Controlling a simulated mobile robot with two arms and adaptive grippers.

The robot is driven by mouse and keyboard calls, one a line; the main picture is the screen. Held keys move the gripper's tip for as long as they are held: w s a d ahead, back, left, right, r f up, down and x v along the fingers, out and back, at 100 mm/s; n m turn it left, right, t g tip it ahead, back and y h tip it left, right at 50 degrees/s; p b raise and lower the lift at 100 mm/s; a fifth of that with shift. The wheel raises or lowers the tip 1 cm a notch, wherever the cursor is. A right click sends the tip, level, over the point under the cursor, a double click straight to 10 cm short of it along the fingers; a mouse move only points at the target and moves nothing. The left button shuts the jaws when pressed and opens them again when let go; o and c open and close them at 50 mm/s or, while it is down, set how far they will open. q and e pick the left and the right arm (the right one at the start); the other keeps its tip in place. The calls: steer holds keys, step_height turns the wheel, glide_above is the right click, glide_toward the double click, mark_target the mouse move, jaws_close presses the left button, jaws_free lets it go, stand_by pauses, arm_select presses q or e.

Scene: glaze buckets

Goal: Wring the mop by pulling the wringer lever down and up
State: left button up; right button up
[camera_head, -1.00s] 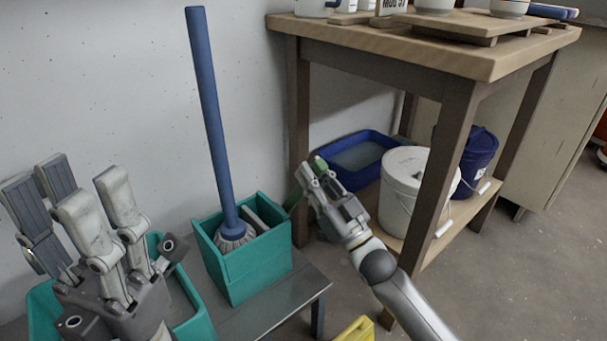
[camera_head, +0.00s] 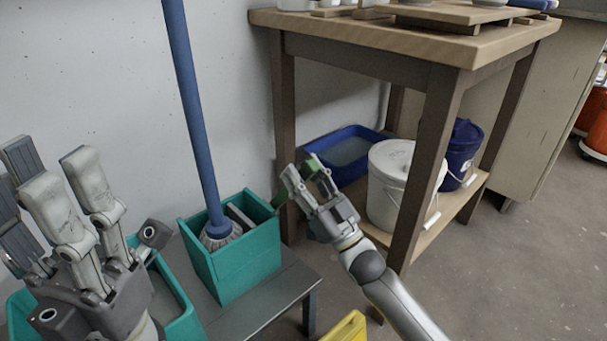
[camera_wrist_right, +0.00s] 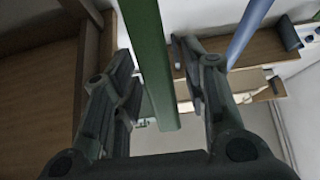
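The mop (camera_head: 187,105) has a blue handle that leans slightly. Its grey-white head sits in the teal wringer bucket (camera_head: 238,268) on a low dark bench. The green wringer lever (camera_head: 280,198) shows at the bucket's right rim; its end shows by the right fingertips. In the right wrist view the lever (camera_wrist_right: 158,75) runs between the two fingers. My right gripper (camera_head: 304,172) is open around the lever's end, with narrow gaps beside it. My left gripper (camera_head: 55,180) is open and empty at the left, fingers pointing up, above a teal tub.
A wooden table (camera_head: 365,37) stands right of the bucket. Its lower shelf holds a blue tray (camera_head: 345,154), a white bucket (camera_head: 386,195) and a dark blue bucket (camera_head: 462,152). A table leg is close to my right gripper. A yellow object (camera_head: 346,328) is at the bottom.

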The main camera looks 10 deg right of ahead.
steer(key=v, duration=1.2)
steer(key=shift+f, duration=0.1)
